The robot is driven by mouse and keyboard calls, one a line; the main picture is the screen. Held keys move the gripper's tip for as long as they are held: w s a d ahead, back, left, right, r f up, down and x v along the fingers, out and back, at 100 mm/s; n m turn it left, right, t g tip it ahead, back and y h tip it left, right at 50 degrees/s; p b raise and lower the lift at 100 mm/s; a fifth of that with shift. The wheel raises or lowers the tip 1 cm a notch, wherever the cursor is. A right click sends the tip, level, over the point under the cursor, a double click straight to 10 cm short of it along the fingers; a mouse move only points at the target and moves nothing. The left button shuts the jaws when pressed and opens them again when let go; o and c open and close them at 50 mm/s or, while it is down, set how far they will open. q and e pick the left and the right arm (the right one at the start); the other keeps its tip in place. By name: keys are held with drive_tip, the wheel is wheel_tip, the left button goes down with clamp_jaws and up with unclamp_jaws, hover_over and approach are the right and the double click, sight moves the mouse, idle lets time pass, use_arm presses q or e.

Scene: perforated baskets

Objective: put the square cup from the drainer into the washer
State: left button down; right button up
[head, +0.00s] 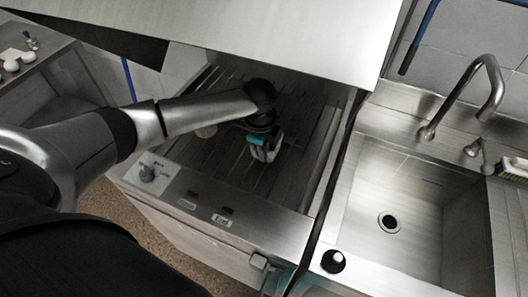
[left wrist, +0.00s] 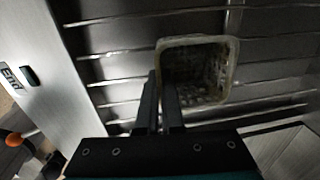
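The square cup (left wrist: 198,70) is pale and translucent, with a patterned inside. In the left wrist view I look into its open top, above the washer's slats. In the head view a pale part of the cup (head: 278,148) shows beside my left gripper (head: 265,152), inside the washer (head: 165,190). The two fingers of my left gripper (left wrist: 160,98) are close together at the cup's left wall and appear shut on it. Whether the cup touches the slats I cannot tell. My right gripper is not in view. No drainer can be made out.
A steel hood (head: 290,40) hangs over the back of the washer. A black knob-like item (head: 333,261) stands at the counter's front.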

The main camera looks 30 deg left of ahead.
use_arm(q)
drive_tip(key=c, duration=1.1)
unclamp_jaws()
drive_tip(key=shift+o, duration=0.2)
wheel_tip(320, 180, up, 12)
drive_tip(key=s+p, duration=0.1)
drive_tip(key=p, duration=0.1)
drive_tip(key=shift+s+p, duration=0.2)
drive_tip(key=shift+p, duration=0.1)
